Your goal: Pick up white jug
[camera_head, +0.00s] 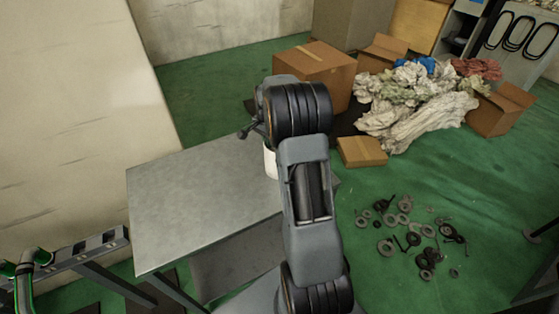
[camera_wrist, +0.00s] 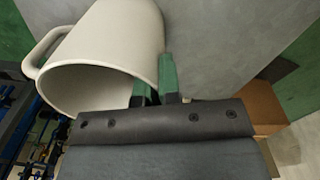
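The white jug (camera_head: 270,161) shows only as a sliver at the far right edge of the grey table, mostly hidden behind my arm. In the wrist view the jug (camera_wrist: 105,45) fills the upper left, its open mouth towards my gripper and its handle on the left. My gripper (camera_wrist: 157,88) has one green-tipped finger inside the mouth and one outside the wall, close together. It looks shut on the jug's rim wall. The fingertips are hidden in the head view. I cannot tell whether the jug touches the table.
The grey table (camera_head: 195,200) has a clear top left of the jug. Cardboard boxes (camera_head: 318,68) and a heap of cloth (camera_head: 415,105) lie beyond it. Several dark round parts (camera_head: 405,220) are scattered on the green floor at the right. A pale wall stands at the left.

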